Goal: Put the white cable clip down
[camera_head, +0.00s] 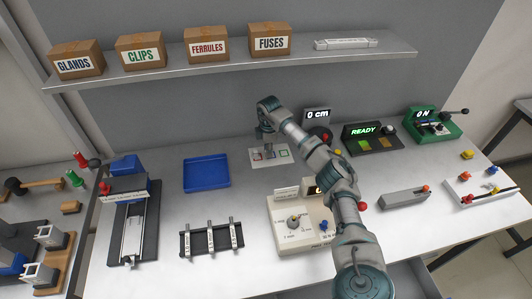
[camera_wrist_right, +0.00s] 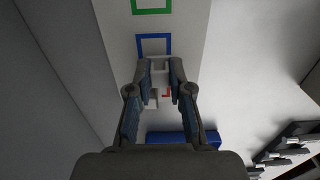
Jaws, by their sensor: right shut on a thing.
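My right gripper (camera_head: 267,156) is over a white card (camera_head: 290,161) with coloured square outlines. In the right wrist view it (camera_wrist_right: 160,66) is shut on the white cable clip (camera_wrist_right: 160,68), which shows between the fingertips. The clip lies in line with the lower edge of the blue square (camera_wrist_right: 154,46); whether it touches the card cannot be told. The green square (camera_wrist_right: 151,6) is farther up. A bit of red outline (camera_wrist_right: 167,93) shows between the fingers, the rest hidden. In the head view the clip is too small to make out. My left gripper is not in view.
A blue tray (camera_head: 207,187) lies left of the card, and a dark rack with several bars (camera_head: 211,240) stands in front. A dial box (camera_head: 290,237) stands under my right arm. The READY device (camera_head: 366,139) is at right. A shelf (camera_head: 230,65) with cartons runs behind.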

